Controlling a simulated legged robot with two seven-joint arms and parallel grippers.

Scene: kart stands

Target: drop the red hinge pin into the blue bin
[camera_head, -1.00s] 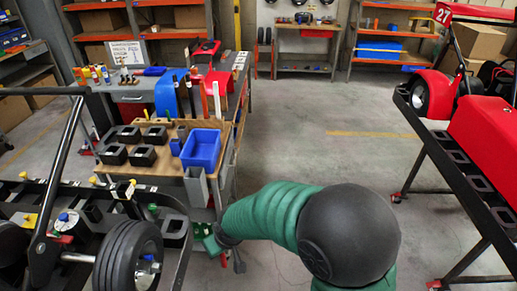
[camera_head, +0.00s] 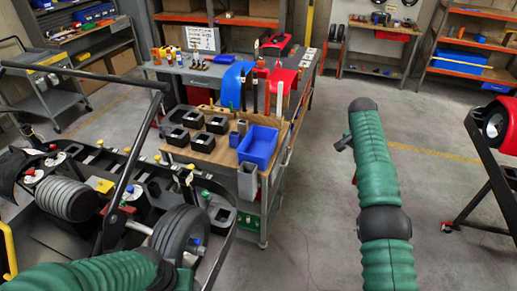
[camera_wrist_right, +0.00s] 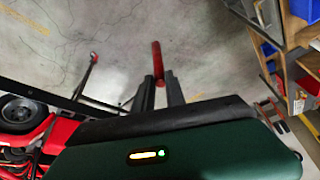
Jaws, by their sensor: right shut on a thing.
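The red hinge pin (camera_wrist_right: 156,58) is held between the two dark fingers of my right gripper (camera_wrist_right: 159,80) in the right wrist view. The pin sticks out past the fingertips over bare floor. In the head view my right arm reaches up right of the workbench, with a dark part of the hand (camera_head: 343,142) showing at its left; I cannot make out the pin there. The blue bin (camera_head: 258,147) sits on the front right of the wooden bench top, left of my right arm. My left arm shows at the bottom left, but its gripper is not visible.
Several black square holders (camera_head: 195,118) stand on the bench top (camera_head: 222,155) left of the bin. A grey upright holder (camera_head: 247,180) hangs at the bench front. A kart stand with wheels (camera_head: 180,238) fills the left. Open floor lies around my right arm.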

